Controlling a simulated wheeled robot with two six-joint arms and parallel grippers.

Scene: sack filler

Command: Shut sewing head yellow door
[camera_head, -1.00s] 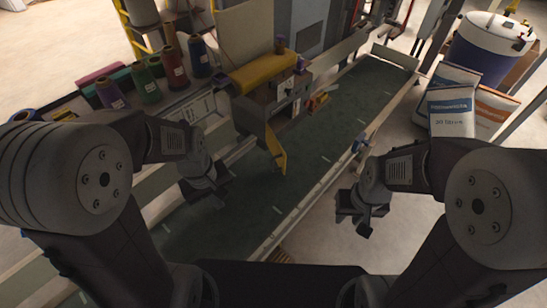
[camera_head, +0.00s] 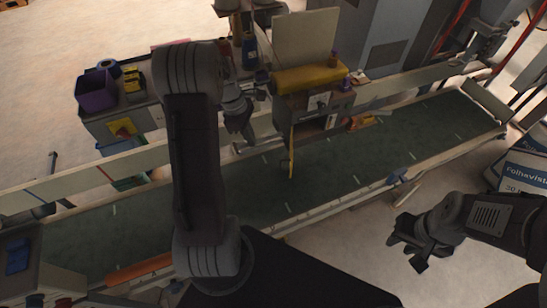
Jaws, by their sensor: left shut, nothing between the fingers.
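The sewing head (camera_head: 313,103) is a grey box with a yellow rounded top, standing over the green conveyor belt. Its yellow door (camera_head: 291,152) hangs out from the head's left front edge, over the belt. I see it nearly edge-on, as a thin yellow strip, and it stands open. My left gripper (camera_head: 246,132) is shut and empty, to the left of the sewing head and the door, apart from the door. My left wrist partly hides its fingers. My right gripper (camera_head: 411,254) is open and empty at the lower right, off the belt's near side.
The green belt (camera_head: 370,150) runs from lower left to upper right, with a pale rail on its near edge. A purple bin (camera_head: 97,90) and a thread spool (camera_head: 249,50) are at the back left. Printed sacks (camera_head: 524,170) stand at the right.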

